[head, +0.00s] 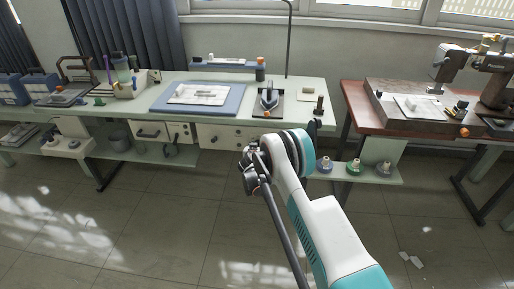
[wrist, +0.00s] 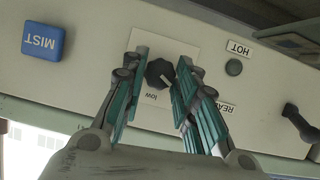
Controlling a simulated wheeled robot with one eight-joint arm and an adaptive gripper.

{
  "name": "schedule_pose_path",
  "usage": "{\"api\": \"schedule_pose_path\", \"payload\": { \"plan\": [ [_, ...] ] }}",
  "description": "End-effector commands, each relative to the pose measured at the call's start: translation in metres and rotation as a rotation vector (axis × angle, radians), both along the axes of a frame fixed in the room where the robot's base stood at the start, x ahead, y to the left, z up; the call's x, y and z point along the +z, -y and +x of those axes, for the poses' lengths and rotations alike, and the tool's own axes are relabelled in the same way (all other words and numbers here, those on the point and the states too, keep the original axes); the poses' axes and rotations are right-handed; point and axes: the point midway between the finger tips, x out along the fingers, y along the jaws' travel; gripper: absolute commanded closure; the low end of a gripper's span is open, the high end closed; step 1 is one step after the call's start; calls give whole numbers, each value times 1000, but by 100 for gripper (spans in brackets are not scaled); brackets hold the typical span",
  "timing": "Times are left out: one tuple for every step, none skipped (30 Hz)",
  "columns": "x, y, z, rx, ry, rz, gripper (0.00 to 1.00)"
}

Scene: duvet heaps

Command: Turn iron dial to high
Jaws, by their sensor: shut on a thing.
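In the wrist view, a dark round dial (wrist: 159,72) sits on a pale square plate on a cream panel, with an upside-down "low" label (wrist: 151,96) just below it. A light pointer mark on the dial points to the picture's lower right. No "high" label is visible. My gripper (wrist: 163,66) has its teal-grey fingers on either side of the dial and is shut on it. In the head view my arm reaches to the bench front, and its end hides the dial and fingertips. An iron (head: 268,98) stands on a dark rest on the bench top.
The wrist view shows a blue "MIST" button (wrist: 43,42) at left, a round lamp (wrist: 234,67) by a "HOT" label, a partly hidden "READY" label (wrist: 226,107) and a dark handle (wrist: 299,122) at right. A wooden table (head: 365,96) stands at right; the floor is mostly clear.

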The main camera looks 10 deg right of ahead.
Motion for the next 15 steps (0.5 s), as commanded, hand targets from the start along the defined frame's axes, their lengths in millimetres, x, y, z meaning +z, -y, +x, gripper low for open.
{"api": "schedule_pose_path", "payload": {
  "plan": [
    [0, 0, 0, 0, 1, 2, 96],
    [0, 0, 0, 0, 1, 4, 96],
    [0, 0, 0, 0, 3, 8, 96],
    [0, 0, 0, 0, 4, 12, 96],
    [0, 0, 0, 0, 6, 18, 96],
    [0, 1, 0, 0, 9, 28, 96],
    [0, 1, 0, -1, 12, 37, 96],
    [0, 1, 0, 0, 15, 47, 96],
    [0, 1, 0, 0, 21, 66, 96],
    [0, 2, 0, -1, 26, 81, 96],
    [0, 2, 0, -1, 31, 96, 96],
    [0, 2, 0, -2, 39, 121, 96],
    [0, 3, 0, -1, 46, 139, 96],
    [0, 3, -1, -1, 54, 162, 96],
    [0, 3, -1, -1, 62, 192, 96]
  ]
}}
